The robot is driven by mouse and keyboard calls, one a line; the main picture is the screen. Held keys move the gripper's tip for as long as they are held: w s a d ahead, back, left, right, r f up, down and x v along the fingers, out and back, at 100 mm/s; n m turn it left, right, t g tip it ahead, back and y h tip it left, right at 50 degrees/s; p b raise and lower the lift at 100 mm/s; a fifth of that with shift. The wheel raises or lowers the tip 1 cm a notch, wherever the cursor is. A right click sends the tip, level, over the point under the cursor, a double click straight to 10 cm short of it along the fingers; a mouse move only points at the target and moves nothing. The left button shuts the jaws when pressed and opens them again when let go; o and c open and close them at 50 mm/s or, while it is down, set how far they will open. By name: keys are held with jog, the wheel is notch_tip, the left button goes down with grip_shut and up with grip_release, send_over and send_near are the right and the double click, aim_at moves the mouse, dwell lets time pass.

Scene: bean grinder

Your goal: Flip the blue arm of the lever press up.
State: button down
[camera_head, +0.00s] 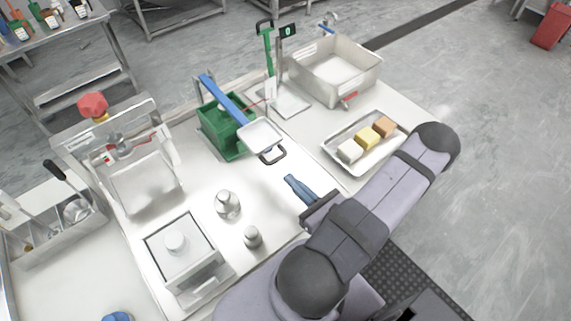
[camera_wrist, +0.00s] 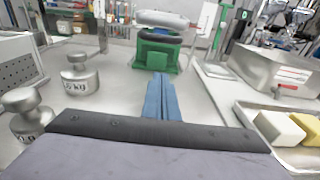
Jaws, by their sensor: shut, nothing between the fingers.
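The lever press stands near the middle of the table in the head view, with a green base (camera_head: 221,131) and a long blue arm (camera_head: 226,98). The blue arm slants from the upper left down to a white tray-like plate (camera_head: 260,136) at its near end. In the wrist view the green base (camera_wrist: 156,56) is straight ahead with the plate (camera_wrist: 163,19) above it. My gripper (camera_head: 291,181) has blue fingers, shut and empty, in front of the press and apart from it. The fingers also show in the wrist view (camera_wrist: 160,84).
Metal weights (camera_head: 228,204) and a white scale (camera_head: 184,257) stand left of my gripper. A tray with several blocks (camera_head: 345,170) lies to the right. A metal sink (camera_head: 372,72) and a green stand (camera_head: 268,52) are behind. The table just before the press is clear.

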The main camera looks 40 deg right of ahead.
jog(key=w+p, duration=0.1)
jog(key=w, duration=0.4)
jog(key=shift+f+p, duration=0.15)
jog(key=shift+p, duration=0.15)
jog(key=shift+s+r+p, duration=0.3)
jog(key=shift+r+p, duration=0.4)
jog(key=shift+r, duration=0.25)
jog(key=shift+s+r+p, duration=0.3)
jog(key=shift+r+p, duration=0.35)
jog(key=shift+r, duration=0.3)
jog(key=w+r+p, duration=0.2)
jog(key=r+p, duration=0.4)
jog(key=r, duration=0.5)
jog(key=w+r+p, duration=0.2)
jog(key=r+p, duration=0.4)
jog(key=r, duration=0.6)
jog(key=shift+r+p, duration=0.25)
jog(key=shift+p, duration=0.15)
jog(key=shift+s+f, duration=0.1)
